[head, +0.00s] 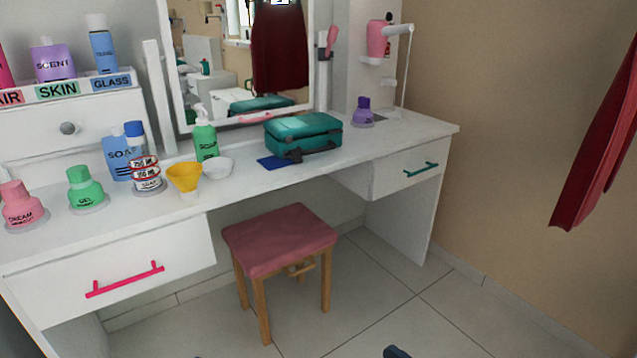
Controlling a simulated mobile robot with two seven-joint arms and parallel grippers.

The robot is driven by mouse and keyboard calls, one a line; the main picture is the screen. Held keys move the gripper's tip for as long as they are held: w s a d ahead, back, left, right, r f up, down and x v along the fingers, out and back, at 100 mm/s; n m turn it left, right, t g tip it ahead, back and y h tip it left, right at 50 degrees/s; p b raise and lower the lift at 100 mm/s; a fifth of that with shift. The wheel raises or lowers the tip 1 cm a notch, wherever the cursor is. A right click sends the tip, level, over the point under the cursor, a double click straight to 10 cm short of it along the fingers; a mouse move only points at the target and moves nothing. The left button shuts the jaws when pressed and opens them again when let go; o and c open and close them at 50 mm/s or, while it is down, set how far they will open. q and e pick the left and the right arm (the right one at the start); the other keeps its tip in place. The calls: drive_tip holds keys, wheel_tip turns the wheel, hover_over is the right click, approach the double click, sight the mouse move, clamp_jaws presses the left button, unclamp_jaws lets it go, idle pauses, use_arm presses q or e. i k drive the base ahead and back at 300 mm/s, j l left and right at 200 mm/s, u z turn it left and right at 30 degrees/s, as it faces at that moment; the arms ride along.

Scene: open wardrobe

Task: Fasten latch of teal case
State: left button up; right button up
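The teal case (304,132) lies on the white dressing table, right of the middle and in front of the mirror. Its lid looks down. Dark fittings show along its front side, but they are too small to tell whether the latch is fastened. Neither of my grippers can be made out in the head view, and nothing touches the case.
A dark blue flat piece (277,163) lies by the case. Left of it stand a green soap bottle (205,137), a white bowl (218,167) and a yellow funnel (184,178). A purple bottle (362,112) stands behind right. A pink stool (279,239) stands in front.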

sight(297, 157)
drive_tip(key=i+u, duration=0.85)
drive_tip(key=i+l, duration=0.05)
drive_tip(key=i, duration=0.05)
